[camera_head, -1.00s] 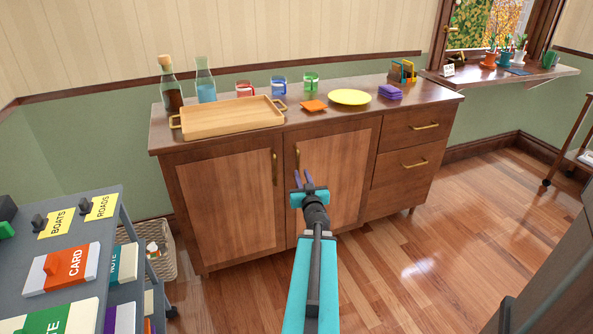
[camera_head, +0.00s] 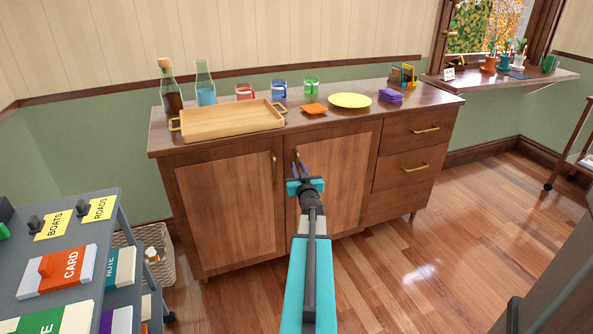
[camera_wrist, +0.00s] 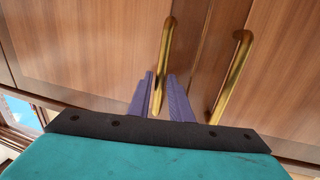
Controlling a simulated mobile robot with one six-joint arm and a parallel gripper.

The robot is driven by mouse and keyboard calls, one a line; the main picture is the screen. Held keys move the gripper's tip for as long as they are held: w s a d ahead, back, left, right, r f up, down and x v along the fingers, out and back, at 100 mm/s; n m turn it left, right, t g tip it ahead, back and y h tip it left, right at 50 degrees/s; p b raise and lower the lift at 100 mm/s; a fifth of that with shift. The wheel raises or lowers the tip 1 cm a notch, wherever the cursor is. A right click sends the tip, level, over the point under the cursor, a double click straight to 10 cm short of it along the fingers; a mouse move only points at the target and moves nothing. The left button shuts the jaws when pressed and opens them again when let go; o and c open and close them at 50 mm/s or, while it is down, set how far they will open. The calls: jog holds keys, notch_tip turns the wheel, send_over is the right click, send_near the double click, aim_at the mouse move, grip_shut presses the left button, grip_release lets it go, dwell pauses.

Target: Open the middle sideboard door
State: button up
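The wooden sideboard (camera_head: 330,131) stands against the wall. Its middle door (camera_head: 341,185) is shut and has an upright brass handle (camera_head: 297,158) near its left edge. My gripper (camera_head: 300,172) is in front of this handle. In the wrist view, its two purple fingers (camera_wrist: 160,98) are open, one on each side of the middle door handle (camera_wrist: 165,62). A narrow gap shows between fingers and handle; contact cannot be told. My gripper partly hides the handle in the head view.
The left door (camera_head: 228,205) is shut; its handle (camera_head: 274,172) is close beside, also in the wrist view (camera_wrist: 233,75). Shut drawers (camera_head: 410,150) are at right. A grey cart (camera_head: 60,215) and a basket (camera_head: 160,262) stand at left.

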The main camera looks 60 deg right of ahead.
jog(key=shift+w+d, duration=0.2)
grip_shut()
